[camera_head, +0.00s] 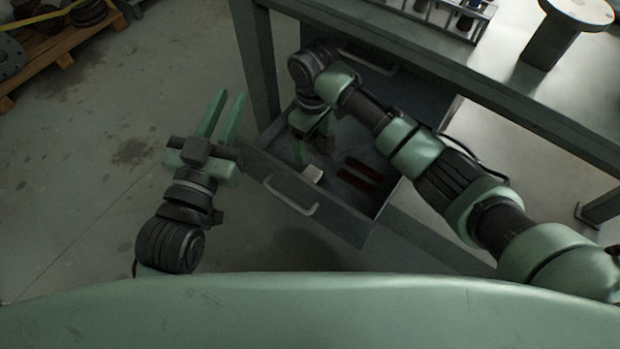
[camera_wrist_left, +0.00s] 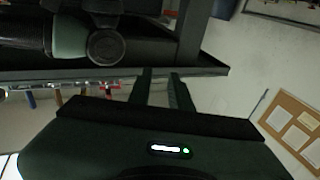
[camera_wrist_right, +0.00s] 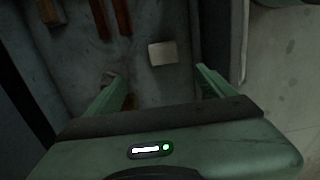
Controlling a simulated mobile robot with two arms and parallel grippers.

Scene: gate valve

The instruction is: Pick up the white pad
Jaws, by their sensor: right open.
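The white pad (camera_head: 312,174) lies flat on the floor of the open drawer (camera_head: 335,228), near its front wall. It also shows in the right wrist view (camera_wrist_right: 162,53), ahead of and between the fingers. My right gripper (camera_wrist_right: 159,74) is open and empty, pointing down into the drawer, with the pad apart from both fingers. In the head view, my right gripper (camera_head: 310,146) is just behind the pad, partly hidden by its wrist. My left gripper (camera_head: 231,95) is outside the drawer to the left, its fingers apart with nothing between them.
Dark red strips (camera_head: 361,174) lie in the drawer right of the pad. A brown block (camera_wrist_right: 51,11) shows in the right wrist view. The drawer handle (camera_head: 290,197) sticks out in front. The workbench (camera_head: 505,82) overhangs the drawer's back.

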